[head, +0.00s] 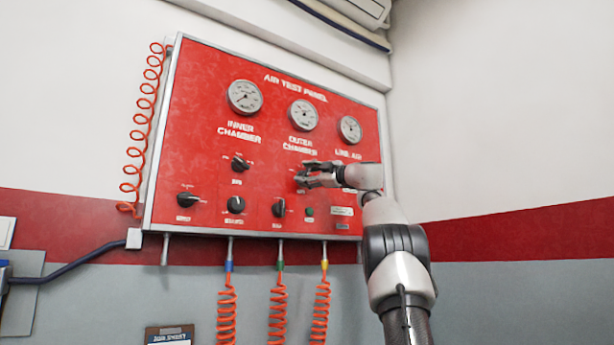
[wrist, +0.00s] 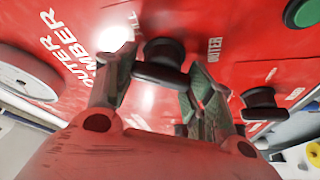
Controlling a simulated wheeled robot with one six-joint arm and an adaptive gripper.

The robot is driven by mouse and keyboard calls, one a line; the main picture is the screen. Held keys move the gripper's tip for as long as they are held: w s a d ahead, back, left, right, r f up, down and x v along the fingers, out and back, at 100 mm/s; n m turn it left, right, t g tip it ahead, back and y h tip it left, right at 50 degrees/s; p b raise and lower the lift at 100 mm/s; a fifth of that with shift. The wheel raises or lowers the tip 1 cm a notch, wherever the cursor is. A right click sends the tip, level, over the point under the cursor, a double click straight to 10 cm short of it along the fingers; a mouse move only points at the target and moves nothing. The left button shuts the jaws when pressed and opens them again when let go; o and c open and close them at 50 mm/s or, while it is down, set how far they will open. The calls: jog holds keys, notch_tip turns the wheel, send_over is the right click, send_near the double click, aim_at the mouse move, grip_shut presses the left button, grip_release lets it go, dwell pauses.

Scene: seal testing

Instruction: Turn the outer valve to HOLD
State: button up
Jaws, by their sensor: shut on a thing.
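The outer valve is a black knob (wrist: 162,62) on the red panel, seen at the top middle of the wrist view. My gripper (wrist: 165,72) has one finger on each side of it and is shut on it. The OUTER label (wrist: 213,50) sits to the knob's right in the wrist view. In the head view my gripper (head: 306,175) is at the panel below the OUTER CHAMBER gauge (head: 303,114) and largely hides the outer valve. I cannot read which position the knob points to.
The inner valve knob (head: 240,163) is left of my gripper on the panel (head: 190,120). Black knobs (head: 235,204) and a green button (head: 310,212) lie below. Orange coiled hoses (head: 278,310) hang under the panel. The wall to the right is clear.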

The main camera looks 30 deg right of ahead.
jog(key=shift+n, duration=0.6)
jog(key=shift+g, duration=0.3)
jog(key=o, duration=1)
jog(key=shift+o, duration=0.2)
jog(key=shift+s, duration=0.1)
jog(key=v, duration=1.1)
jog(key=shift+s+d+f, duration=0.25)
jog(key=shift+s, duration=0.05)
jog(key=shift+c, duration=0.4)
